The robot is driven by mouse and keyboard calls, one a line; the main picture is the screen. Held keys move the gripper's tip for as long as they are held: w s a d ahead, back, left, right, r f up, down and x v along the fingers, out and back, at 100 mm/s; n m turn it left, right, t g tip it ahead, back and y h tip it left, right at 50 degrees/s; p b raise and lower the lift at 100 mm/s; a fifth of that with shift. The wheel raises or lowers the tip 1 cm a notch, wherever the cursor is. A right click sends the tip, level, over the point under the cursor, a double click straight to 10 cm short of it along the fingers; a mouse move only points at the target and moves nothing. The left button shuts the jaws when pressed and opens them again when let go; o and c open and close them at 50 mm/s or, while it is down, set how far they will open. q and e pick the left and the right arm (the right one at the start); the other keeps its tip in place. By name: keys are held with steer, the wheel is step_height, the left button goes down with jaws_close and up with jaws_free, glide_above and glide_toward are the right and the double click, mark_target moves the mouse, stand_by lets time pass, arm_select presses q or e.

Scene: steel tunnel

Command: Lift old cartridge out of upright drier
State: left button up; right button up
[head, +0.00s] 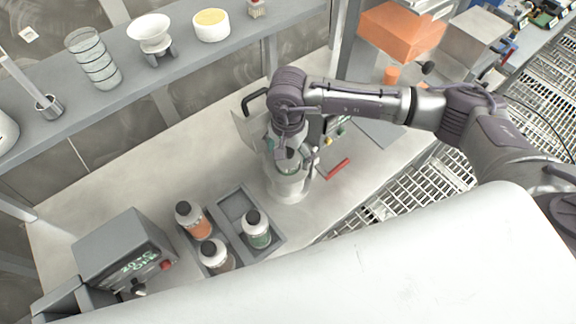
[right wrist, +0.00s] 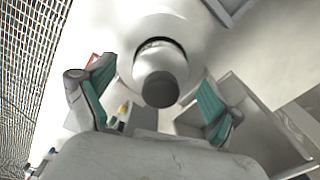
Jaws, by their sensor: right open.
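The upright drier (head: 287,187) is a pale round body standing on the bench under my right gripper in the head view. My right gripper (head: 289,160) points down over its top, and the arm hides part of it. In the right wrist view, the old cartridge appears as a pale rounded piece (right wrist: 160,62) with a dark grey end, in front of the wide pale drier body (right wrist: 200,35). My right gripper (right wrist: 155,98) is open, its teal-padded fingers on either side of the dark end, with visible gaps. How deep the cartridge sits is hidden. My left gripper is not in view.
A grey tray (head: 276,240) holds bottles with orange, brown and green contents. A grey box with a display (head: 125,247) stands at left. A red bar (head: 338,168) lies right of the drier. A shelf (head: 185,55) runs behind.

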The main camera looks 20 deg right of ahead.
jaws_close()
stand_by(0.5)
steer(key=shift+r, duration=0.1)
